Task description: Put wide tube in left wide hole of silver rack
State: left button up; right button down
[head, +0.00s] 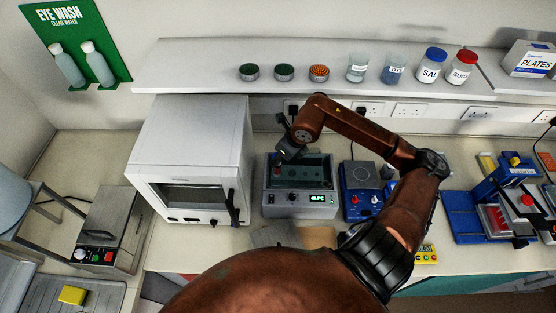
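My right arm reaches up from the lower right and bends left. Its dark gripper (283,158) points down at the left part of the open grey water bath (320,199). A small red thing (277,171) shows just under the fingers, possibly a tube cap. I cannot tell whether the fingers hold it. No wide tube can be made out clearly. The silver rack is not clearly visible; a flat grey piece (272,237) in front of the bath is partly hidden by my body. My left gripper is not in view.
A white oven (193,150) stands close left of the bath. A blue stirrer (359,194) stands to its right. Blue equipment (470,217) is at the far right. A shelf (210,67) with jars runs above. A grey device (108,230) and yellow sponge (72,295) are at left.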

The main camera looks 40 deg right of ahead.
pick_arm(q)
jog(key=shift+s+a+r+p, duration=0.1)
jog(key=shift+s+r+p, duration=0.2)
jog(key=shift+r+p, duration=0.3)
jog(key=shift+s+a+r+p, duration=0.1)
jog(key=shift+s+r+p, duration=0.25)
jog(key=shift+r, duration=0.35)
pick_arm(e)
jog(key=w+d+f, duration=0.3)
jog(key=f, duration=0.7)
jog(key=shift+w+d, duration=0.2)
jog(key=shift+w, duration=0.15)
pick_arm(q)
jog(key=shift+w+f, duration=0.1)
pick_arm(e)
jog(key=shift+f, duration=0.1)
jog(key=c, duration=1.6)
grip_release()
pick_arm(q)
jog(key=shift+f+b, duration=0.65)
pick_arm(e)
jog(key=v, duration=1.3)
jog(key=shift+w+a, duration=0.1)
jog(key=shift+w, duration=0.05)
